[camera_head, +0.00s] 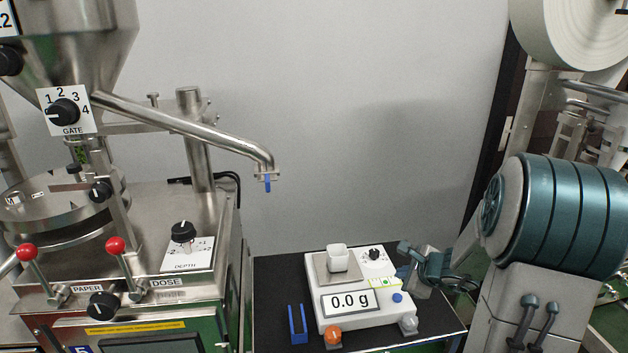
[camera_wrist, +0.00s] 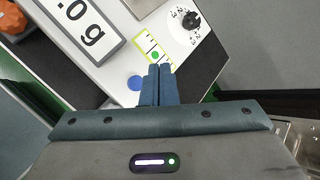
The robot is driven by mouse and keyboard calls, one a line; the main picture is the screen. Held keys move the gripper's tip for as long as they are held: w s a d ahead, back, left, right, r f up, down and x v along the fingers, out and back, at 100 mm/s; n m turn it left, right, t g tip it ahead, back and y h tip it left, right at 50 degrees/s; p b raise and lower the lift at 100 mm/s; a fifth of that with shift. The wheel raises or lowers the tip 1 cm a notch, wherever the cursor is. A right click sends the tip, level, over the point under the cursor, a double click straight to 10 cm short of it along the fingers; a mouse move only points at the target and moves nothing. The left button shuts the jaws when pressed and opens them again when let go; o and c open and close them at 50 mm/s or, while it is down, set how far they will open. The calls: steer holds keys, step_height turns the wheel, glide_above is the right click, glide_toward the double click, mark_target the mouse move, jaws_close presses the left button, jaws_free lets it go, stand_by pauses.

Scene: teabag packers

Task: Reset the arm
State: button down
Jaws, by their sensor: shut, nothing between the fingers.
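My gripper (camera_wrist: 159,70) shows in the wrist view with its two blue-grey fingers pressed together and nothing between them. In the head view my gripper (camera_head: 404,248) is at the right side of the white scale (camera_head: 355,313), near its level and dial. The scale reads 0.0 g and carries a small white cup (camera_head: 337,257) on its metal plate. In the wrist view the fingers overlap the scale's edge beside the blue button (camera_wrist: 134,83); whether they touch it I cannot tell.
The scale stands on a black-topped table (camera_head: 275,277) with a blue holder (camera_head: 297,324) at its left. A steel dosing machine (camera_head: 200,225) with a spout (camera_head: 265,160) stands at the left. A white paper roll (camera_head: 575,30) is at the upper right. Above the table is free room.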

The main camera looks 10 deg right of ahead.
steer(key=s+a+r+n+g+y, duration=0.1)
steer(key=s+a+r+n+g, duration=0.1)
steer(key=s+a+r+n, duration=0.35)
steer(key=s+a+r+n+g+y, duration=0.1)
steer(key=s+a+r+n+g, duration=0.15)
steer(key=s+a+n, duration=0.55)
steer(key=s+a+r+n+h, duration=0.2)
steer(key=s+r+n+h, duration=0.1)
steer(key=s+n, duration=0.7)
steer(key=shift+s+r+g+h, duration=0.15)
steer(key=shift+s+g+h, duration=0.3)
steer(key=shift+s+h, duration=0.2)
